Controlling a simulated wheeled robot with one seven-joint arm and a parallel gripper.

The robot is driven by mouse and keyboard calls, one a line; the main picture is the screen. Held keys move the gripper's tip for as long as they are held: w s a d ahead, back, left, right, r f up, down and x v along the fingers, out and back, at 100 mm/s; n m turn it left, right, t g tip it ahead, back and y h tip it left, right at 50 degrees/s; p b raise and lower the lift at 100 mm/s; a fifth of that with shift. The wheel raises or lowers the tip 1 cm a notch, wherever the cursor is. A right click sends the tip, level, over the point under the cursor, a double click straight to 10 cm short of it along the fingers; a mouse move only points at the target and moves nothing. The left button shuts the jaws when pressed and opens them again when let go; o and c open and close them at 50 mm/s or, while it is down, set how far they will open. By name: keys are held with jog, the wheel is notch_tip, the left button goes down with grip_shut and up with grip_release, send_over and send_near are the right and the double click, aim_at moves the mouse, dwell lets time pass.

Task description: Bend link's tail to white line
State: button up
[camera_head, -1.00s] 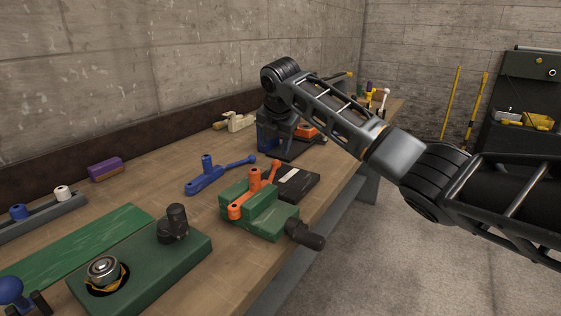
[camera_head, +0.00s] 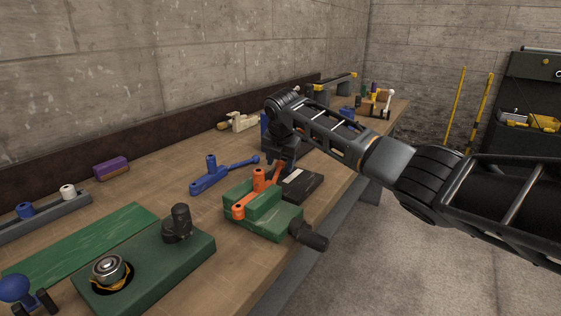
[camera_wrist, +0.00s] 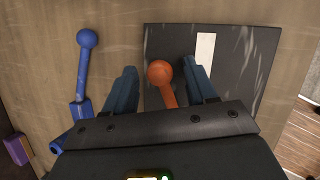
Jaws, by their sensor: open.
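The orange link (camera_head: 240,210) is held in a green vise (camera_head: 262,222) on the workbench. Its tail, ending in an orange ball (camera_wrist: 160,71), shows in the wrist view. My open gripper (camera_wrist: 158,80) has its two blue-grey fingers on either side of this ball, with a gap to the left finger and a gap to the right one. A dark plate (camera_head: 299,184) lies beside the vise. The white line (camera_wrist: 205,55) is on that plate (camera_wrist: 255,70), right of the ball and just beyond my right finger. The link's lower part is hidden under my gripper in the wrist view.
A blue link-like part (camera_head: 222,174) lies left of the vise. A green block with a bearing (camera_head: 160,262) and a purple block (camera_head: 111,168) stand on the bench (camera_head: 140,190). The vise handle (camera_head: 311,237) sticks out over the front edge.

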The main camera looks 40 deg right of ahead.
grip_shut()
dwell(0.3)
jog(key=shift+s+r, duration=0.1)
jog(key=shift+s+d+r+m+p, duration=0.1)
jog(key=shift+s+d+m+p, duration=0.15)
jog(key=shift+p, duration=0.4)
jog(key=shift+s+d+r+m+g+h+p, duration=0.1)
jog(key=shift+s+d+m+g+h+p, duration=0.25)
jog(key=shift+s+m+p, duration=0.55)
jog(key=m+p, duration=0.1)
jog(key=s+d+m+p, duration=0.1)
jog(key=shift+g+h+p, duration=0.25)
jog(key=shift+g+p, duration=0.05)
jog(key=shift+g, duration=0.05)
jog(key=shift+s+f+m, duration=0.15)
jog(key=shift+f+m, duration=0.1)
jog(key=shift+f, duration=0.05)
grip_release()
